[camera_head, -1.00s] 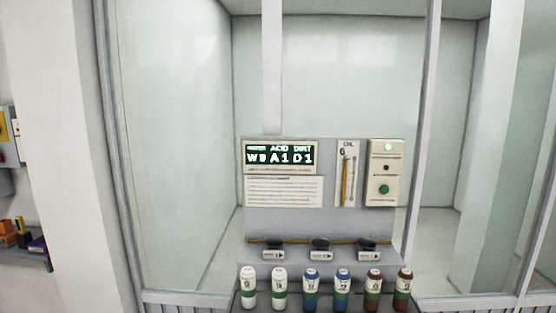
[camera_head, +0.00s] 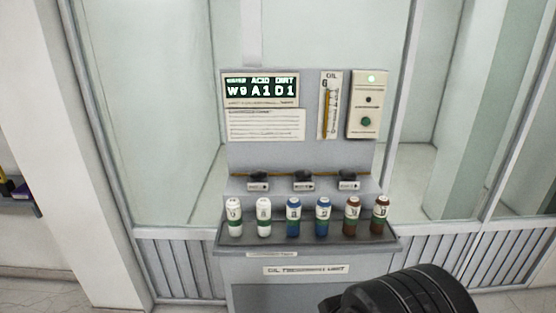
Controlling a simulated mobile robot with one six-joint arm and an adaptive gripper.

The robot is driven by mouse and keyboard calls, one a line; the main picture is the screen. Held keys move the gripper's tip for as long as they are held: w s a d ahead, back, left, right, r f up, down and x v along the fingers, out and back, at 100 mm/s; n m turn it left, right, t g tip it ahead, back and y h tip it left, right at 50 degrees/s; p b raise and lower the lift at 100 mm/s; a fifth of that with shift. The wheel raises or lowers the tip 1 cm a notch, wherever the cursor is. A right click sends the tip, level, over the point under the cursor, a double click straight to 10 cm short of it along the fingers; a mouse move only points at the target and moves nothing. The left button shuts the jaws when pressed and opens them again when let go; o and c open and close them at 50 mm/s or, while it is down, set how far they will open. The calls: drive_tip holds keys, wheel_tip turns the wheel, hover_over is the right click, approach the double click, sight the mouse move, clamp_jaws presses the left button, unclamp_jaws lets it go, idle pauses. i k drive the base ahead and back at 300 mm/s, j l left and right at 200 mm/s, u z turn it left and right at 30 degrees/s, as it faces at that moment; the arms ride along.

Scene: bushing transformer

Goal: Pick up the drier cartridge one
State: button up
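A row of small upright cartridges stands on the front tray of the oil treatment unit (camera_head: 290,275). A black rounded part of my arm shows at the bottom right, in front of the unit. My gripper's fingers are not in view.
The back panel has a display (camera_head: 261,90) reading W9 A1 D1, an oil gauge (camera_head: 330,104) and a switch box (camera_head: 368,104) with a lit green lamp. Three black fittings (camera_head: 303,178) sit behind the cartridges. Glass walls stand behind the unit.

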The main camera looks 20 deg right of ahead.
sight(294, 204)
drive_tip(key=i+j+z, duration=0.3)
drive_tip(key=i, duration=0.25)
drive_tip(key=i+j+z, duration=0.25)
drive_tip(key=i+j, duration=0.2)
drive_tip(key=j, duration=0.2)
